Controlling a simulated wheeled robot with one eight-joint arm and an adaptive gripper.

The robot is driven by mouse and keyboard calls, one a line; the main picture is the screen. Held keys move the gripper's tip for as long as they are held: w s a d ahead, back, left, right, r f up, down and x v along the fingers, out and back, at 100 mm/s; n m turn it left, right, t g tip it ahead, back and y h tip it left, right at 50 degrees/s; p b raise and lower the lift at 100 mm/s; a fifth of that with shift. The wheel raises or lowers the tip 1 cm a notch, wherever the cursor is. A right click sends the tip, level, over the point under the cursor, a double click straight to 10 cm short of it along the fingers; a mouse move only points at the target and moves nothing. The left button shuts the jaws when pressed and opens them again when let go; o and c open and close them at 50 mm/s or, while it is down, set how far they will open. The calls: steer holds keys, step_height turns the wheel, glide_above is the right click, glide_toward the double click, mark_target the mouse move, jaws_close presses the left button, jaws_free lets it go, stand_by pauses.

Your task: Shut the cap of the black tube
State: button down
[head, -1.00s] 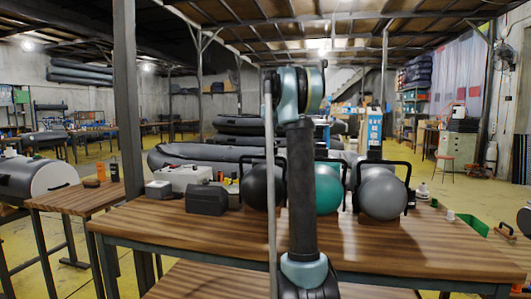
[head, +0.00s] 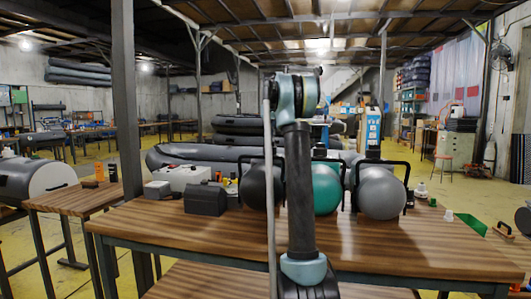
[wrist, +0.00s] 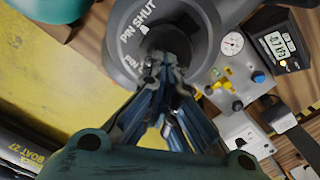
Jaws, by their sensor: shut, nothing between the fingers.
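The black tube (head: 256,188) lies on the wooden table (head: 170,232), left of a teal tube (head: 327,190) and a grey tube (head: 382,194). My arm hides part of it in the head view. In the wrist view, a dark grey face (wrist: 122,62), which looks like the black tube's, carries the words "PIN SHUT" around a dark round valve (wrist: 170,38). My gripper (wrist: 167,68) is shut and empty, its fingertips at the lower edge of the valve. Whether they touch is unclear. The cap cannot be told apart from the valve, so its state is unclear.
In the wrist view, a panel with a round gauge (wrist: 232,43) and a digital meter (wrist: 283,48) stand right of the valve. In the head view, a dark box (head: 205,200) sits left of the tubes. The table's front strip is clear.

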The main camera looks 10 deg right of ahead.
steer(key=shift+w+a+r, duration=0.1)
steer(key=shift+w, duration=0.3)
steer(key=r, duration=0.1)
steer(key=s+r, duration=0.1)
steer(key=shift+s+a+r, duration=0.1)
steer(key=shift+s+r, duration=0.1)
steer(key=shift+r, duration=0.1)
steer(key=shift+s+r, duration=0.15)
steer(key=shift+r, duration=0.6)
steer(key=shift+s+r, duration=0.15)
steer(key=shift+r, duration=0.55)
